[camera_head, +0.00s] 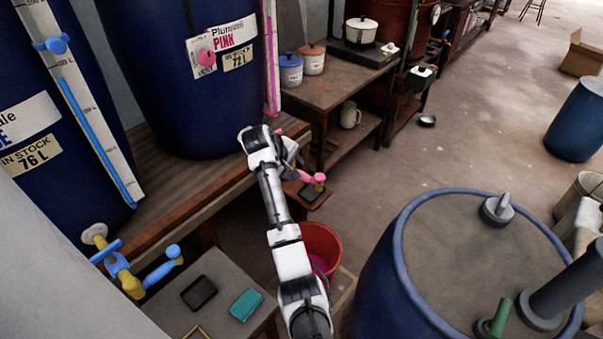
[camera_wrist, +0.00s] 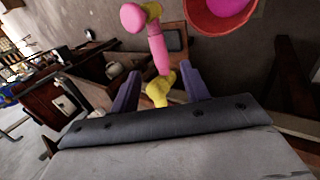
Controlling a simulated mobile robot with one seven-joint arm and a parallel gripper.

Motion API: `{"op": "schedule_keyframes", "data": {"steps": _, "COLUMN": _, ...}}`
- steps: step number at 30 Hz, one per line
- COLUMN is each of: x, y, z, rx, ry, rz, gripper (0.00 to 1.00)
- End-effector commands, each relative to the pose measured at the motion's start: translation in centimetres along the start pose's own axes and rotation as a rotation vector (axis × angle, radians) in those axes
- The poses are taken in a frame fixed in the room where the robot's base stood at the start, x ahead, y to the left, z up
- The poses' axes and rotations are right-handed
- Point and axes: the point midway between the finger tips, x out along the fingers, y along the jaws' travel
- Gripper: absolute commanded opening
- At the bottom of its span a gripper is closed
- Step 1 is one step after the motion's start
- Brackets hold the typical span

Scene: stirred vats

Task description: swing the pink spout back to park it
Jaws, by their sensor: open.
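The pink spout (camera_head: 309,178) shows in the head view just beyond my wrist, beside the bench edge; its root is hidden by my gripper. In the wrist view the pink spout (camera_wrist: 158,54) runs up from a yellow fitting (camera_wrist: 158,88) to a rounded pink end. My gripper (camera_wrist: 160,90) is open, with one finger on each side of the yellow fitting. I cannot tell whether either finger touches it. The pink vat (camera_head: 190,110) stands on the bench behind.
A red bucket (camera_head: 322,240) with pink liquid stands on the floor below, partly behind my arm; it also shows in the wrist view (camera_wrist: 195,22). A large blue drum (camera_head: 372,285) is at the right. A blue-handled tap (camera_head: 118,264) sticks out at the left.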

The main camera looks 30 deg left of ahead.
Motion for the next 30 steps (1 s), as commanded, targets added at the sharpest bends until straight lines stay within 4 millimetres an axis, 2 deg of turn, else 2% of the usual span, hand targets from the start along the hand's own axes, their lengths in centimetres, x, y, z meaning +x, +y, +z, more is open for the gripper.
{"op": "schedule_keyframes", "data": {"steps": 6, "x": 4.4, "y": 0.1, "z": 0.0, "rx": 0.001, "ry": -0.001, "rz": -0.001, "gripper": 0.46}}
{"op": "schedule_keyframes", "data": {"steps": 10, "x": 6.1, "y": 0.1, "z": 0.0, "rx": 0.002, "ry": 0.0, "rz": 0.0, "gripper": 0.46}}
{"op": "schedule_keyframes", "data": {"steps": 15, "x": 7.2, "y": 0.1, "z": 0.0, "rx": 0.001, "ry": 0.002, "rz": 0.001, "gripper": 0.46}}
{"op": "schedule_keyframes", "data": {"steps": 23, "x": 7.4, "y": 0.1, "z": 0.0, "rx": 0.002, "ry": 0.002, "rz": 0.002, "gripper": 0.46}}
{"op": "schedule_keyframes", "data": {"steps": 25, "x": 7.4, "y": 0.1, "z": 0.0, "rx": 0.002, "ry": 0.002, "rz": 0.002, "gripper": 0.41}}
{"op": "schedule_keyframes", "data": {"steps": 30, "x": 7.4, "y": 0.1, "z": 0.0, "rx": 0.002, "ry": 0.002, "rz": 0.002, "gripper": 0.18}}
